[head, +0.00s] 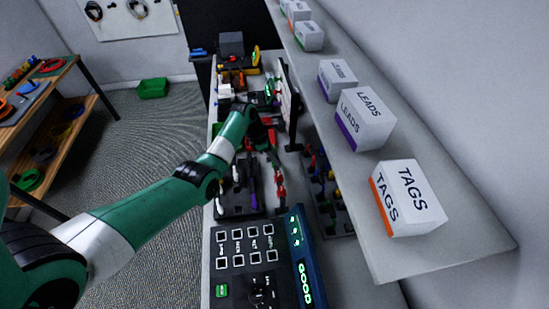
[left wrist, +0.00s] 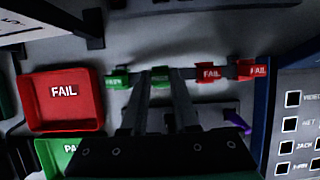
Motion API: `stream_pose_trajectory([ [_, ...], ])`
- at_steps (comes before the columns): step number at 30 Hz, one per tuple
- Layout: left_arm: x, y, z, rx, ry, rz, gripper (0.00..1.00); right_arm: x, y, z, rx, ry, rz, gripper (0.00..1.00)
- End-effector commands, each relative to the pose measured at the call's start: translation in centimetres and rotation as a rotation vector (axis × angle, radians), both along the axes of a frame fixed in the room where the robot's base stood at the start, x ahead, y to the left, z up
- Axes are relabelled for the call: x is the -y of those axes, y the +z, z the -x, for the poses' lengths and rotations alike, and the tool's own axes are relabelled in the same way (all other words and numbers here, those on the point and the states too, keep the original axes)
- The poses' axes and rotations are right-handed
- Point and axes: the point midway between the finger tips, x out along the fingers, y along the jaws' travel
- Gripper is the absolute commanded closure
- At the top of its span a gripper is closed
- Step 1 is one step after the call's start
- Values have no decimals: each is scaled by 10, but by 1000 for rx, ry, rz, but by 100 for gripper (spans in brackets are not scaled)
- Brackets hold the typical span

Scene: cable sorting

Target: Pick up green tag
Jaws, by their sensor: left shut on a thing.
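A row of small tags runs across the left wrist view. A green tag (left wrist: 160,76) sits between the fingertips of my left gripper (left wrist: 160,82), which is shut on it. Another green tag (left wrist: 115,78) is to its left, apart from the fingers. Two red tags marked FAIL are to the right, one nearer (left wrist: 208,72) and one farther (left wrist: 253,69). In the head view, my left arm reaches over the bench and its gripper (head: 262,127) is small and dark there, so its fingertips are unclear. My right gripper is not in view.
A red FAIL tray (left wrist: 64,120) and a partly hidden green tray (left wrist: 55,155) lie beside the gripper. A shelf with a TAGS box (head: 408,197) overhangs at right.

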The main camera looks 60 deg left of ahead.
Motion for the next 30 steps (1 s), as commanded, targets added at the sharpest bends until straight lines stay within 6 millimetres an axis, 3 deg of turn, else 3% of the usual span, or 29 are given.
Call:
stream_pose_trajectory([
  [8,5,41,8,2,0,-2,100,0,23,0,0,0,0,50],
  [15,29,92,43,2,0,-3,100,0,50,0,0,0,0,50],
  [18,44,99,65,0,0,1,100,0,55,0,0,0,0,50],
  [21,58,116,85,-3,2,2,100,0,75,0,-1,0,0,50],
  [24,67,123,98,-4,1,4,100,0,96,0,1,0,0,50],
  [30,78,126,114,-2,0,2,100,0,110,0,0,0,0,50],
])
